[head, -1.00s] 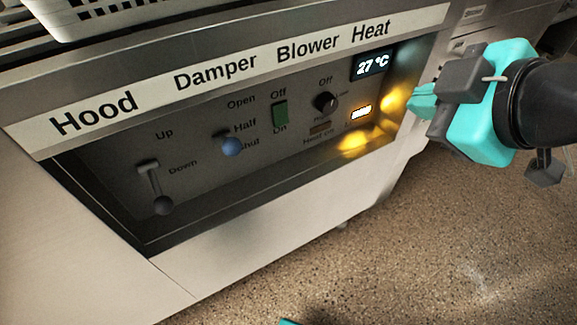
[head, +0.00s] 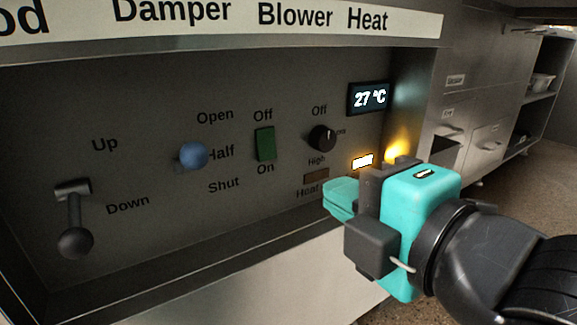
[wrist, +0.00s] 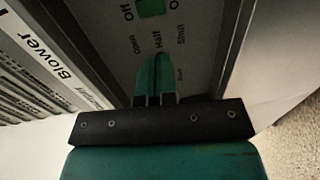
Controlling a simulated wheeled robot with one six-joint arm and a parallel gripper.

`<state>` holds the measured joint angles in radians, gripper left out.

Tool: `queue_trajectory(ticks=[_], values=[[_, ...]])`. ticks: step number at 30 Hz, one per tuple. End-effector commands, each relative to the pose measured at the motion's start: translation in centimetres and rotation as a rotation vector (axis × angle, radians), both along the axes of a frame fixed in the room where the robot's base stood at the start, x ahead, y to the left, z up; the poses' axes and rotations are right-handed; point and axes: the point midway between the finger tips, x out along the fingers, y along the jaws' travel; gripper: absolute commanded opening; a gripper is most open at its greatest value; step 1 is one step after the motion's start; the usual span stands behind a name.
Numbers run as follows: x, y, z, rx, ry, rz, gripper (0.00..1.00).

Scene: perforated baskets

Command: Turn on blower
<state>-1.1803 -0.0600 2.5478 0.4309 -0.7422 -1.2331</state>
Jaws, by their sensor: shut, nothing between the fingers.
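The blower switch (head: 265,144) is a green rocker on the dark control panel, between the words Off and On. I cannot tell which end is pressed in. It also shows at the top edge of the wrist view (wrist: 150,8), partly cut off. My gripper (head: 338,195), teal with a black mount, is shut and empty. In the head view its fingertips appear below and right of the switch, near the Heat markings, apart from the switch. In the wrist view the closed fingertips (wrist: 156,62) point toward the panel, below the switch.
Left of the switch are the blue damper knob (head: 193,156) and the grey hood lever (head: 74,215). Right of it are the black heat knob (head: 322,138), a lit amber lamp (head: 362,161) and a 27 °C display (head: 370,97). A ledge (head: 215,235) runs below.

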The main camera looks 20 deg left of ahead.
Motion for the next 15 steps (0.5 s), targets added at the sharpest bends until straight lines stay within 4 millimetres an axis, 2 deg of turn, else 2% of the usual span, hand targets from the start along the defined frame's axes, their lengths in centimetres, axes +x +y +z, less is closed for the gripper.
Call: queue_trajectory(ticks=[8, 15], values=[[0.5, 0.5, 0.4, -0.003, 0.003, -0.006, 0.00], [1.6, 1.8, 0.4, -0.007, 0.004, -0.003, 0.00]])
